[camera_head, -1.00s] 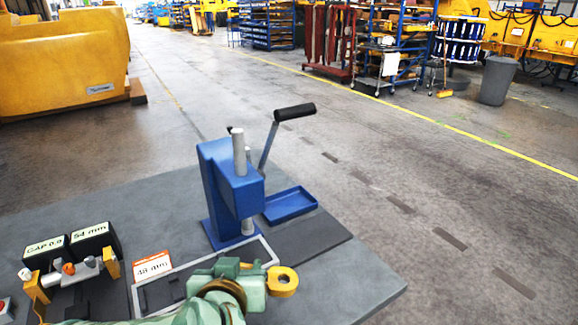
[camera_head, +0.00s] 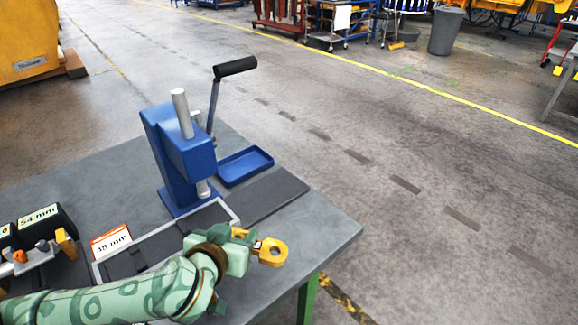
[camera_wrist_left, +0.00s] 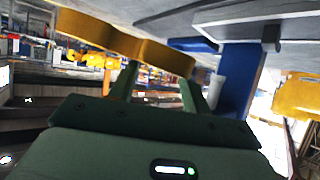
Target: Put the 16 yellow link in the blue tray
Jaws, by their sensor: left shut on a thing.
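My left gripper (camera_head: 247,243) is shut on a yellow link (camera_head: 273,253), a flat piece with a round eye at its end. The link is held over the front right part of the table. The left wrist view shows the yellow link (camera_wrist_left: 120,38) across the green fingers (camera_wrist_left: 157,85). I cannot read a number on it. The blue tray (camera_head: 246,166) lies on the table beside the blue press, farther back than the gripper. It looks empty. My right gripper is in neither view.
A blue press (camera_head: 180,160) with a raised black-handled lever (camera_head: 235,68) stands left of the tray. A dark mat (camera_head: 268,196) lies in front of the tray. A "48 mm" sign (camera_head: 111,242) and a "54 mm" display (camera_head: 40,217) are at the left.

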